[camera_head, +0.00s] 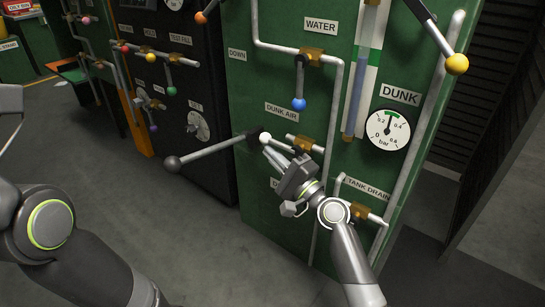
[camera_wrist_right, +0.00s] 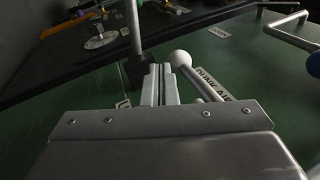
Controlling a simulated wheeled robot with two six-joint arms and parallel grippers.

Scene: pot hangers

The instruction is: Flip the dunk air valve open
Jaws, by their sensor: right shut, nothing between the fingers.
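The dunk air valve is a brass body (camera_head: 304,144) on the green panel, under the DUNK AIR label (camera_head: 281,112). Its lever ends in a white ball (camera_head: 265,137) and points left. In the right wrist view the white ball (camera_wrist_right: 181,58) and its rod show just right of my fingertips. My right gripper (camera_head: 267,150) is shut and empty, with its tips close below the ball; the tips (camera_wrist_right: 167,68) also show in the wrist view. I cannot tell whether they touch the lever. My left gripper is out of view.
A long bar with a black ball (camera_head: 172,164) sticks out left of the panel, close to my right gripper. A blue-ball lever (camera_head: 298,104) hangs above, and the tank drain valve (camera_head: 361,211) sits lower right. Open floor (camera_head: 150,230) lies in front.

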